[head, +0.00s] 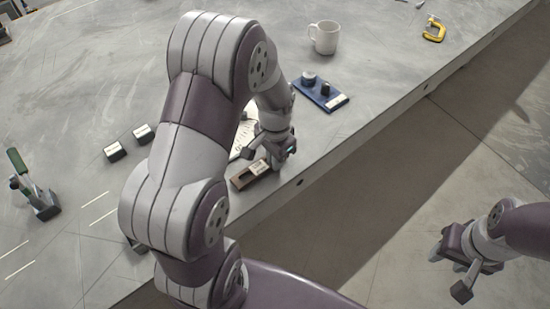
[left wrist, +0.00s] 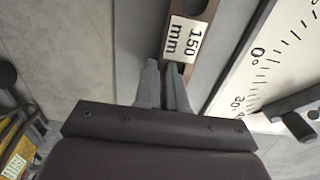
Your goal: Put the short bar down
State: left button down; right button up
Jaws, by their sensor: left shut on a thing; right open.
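The short bar is brown with a white label reading 150 mm, and it shows in the left wrist view (left wrist: 183,40). My left gripper (left wrist: 163,75) is shut on the bar near its label. In the head view the gripper (head: 268,157) is low over the table's front edge, with the brown bar (head: 240,181) just below it. I cannot tell whether the bar touches the table. My right gripper (head: 460,268) is open and empty, off the table and above the floor.
A white angle scale (left wrist: 245,75) lies beside the bar. A blue board with dark knobs (head: 322,97), a white mug (head: 325,38) and a yellow clamp (head: 434,30) stand further back.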

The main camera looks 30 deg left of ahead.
pick_arm(q)
jog(key=shift+f, duration=0.15)
jog(key=c, duration=1.2)
grip_release()
notch_tip(320, 180, up, 12)
jog(key=p, duration=0.2)
jog(key=s+d+f+n, duration=0.1)
jog(key=s, duration=0.2)
jog(key=s+d+f+n+t, duration=0.1)
jog(key=s+d+n, duration=0.1)
jog(key=s, duration=0.1)
jog(key=s+d+f+n, duration=0.1)
jog(key=s+d, duration=0.1)
jog(key=shift+s+d+f, duration=0.15)
jog(key=shift+s+f, duration=0.1)
jog(key=shift+s, duration=0.15)
